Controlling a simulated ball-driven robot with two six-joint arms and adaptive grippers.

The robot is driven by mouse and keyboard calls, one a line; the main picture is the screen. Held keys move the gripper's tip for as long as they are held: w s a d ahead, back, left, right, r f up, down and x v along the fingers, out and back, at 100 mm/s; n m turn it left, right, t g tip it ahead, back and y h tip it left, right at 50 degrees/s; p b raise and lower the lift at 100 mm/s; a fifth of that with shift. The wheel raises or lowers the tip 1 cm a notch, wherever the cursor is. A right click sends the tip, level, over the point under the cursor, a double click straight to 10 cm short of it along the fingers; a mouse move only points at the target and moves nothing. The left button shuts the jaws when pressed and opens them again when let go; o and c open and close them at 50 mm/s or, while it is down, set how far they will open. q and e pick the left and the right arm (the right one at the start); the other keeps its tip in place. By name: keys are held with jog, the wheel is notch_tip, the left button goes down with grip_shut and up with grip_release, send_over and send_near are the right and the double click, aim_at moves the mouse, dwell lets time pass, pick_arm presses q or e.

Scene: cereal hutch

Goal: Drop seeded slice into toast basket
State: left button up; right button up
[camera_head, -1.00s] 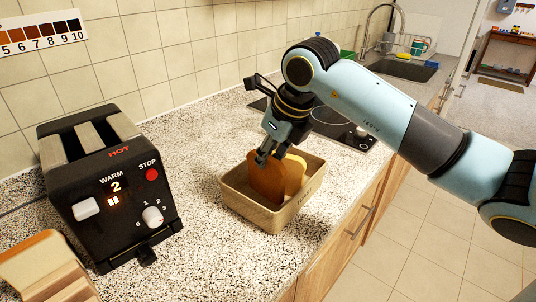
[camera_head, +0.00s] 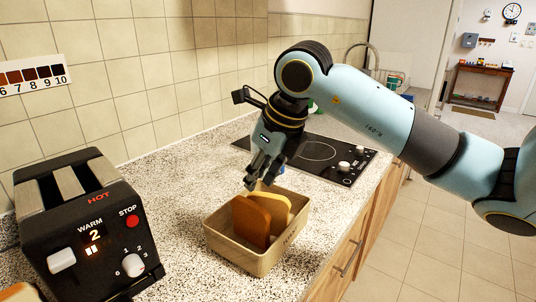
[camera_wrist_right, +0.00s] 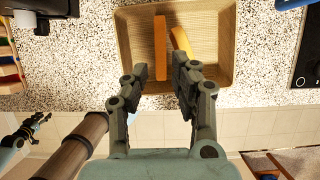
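The tan toast basket (camera_head: 222,237) stands on the counter with two slices leaning upright in it. A darker brown slice (camera_head: 250,222) is nearer and a paler slice (camera_head: 277,210) is behind it; I cannot make out seeds on either. My right gripper (camera_head: 262,176) is just above the basket, clear of the slices. The right wrist view shows its fingers (camera_wrist_right: 160,70) apart, with nothing held between them and the brown slice (camera_wrist_right: 160,45) beyond. What looks like my left gripper (camera_wrist_right: 38,122) is small at the left of that view; its opening is unclear.
A black toaster (camera_head: 85,225) with a lit display stands left of the basket. A black cooktop (camera_head: 320,155) lies behind and right. Bread (camera_head: 20,293) shows at the bottom left corner. Speckled counter (camera_head: 165,190) is free between toaster and basket.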

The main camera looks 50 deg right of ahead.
jog(key=v, duration=0.6)
jog(key=shift+r, duration=0.25)
jog(key=shift+s, duration=0.15)
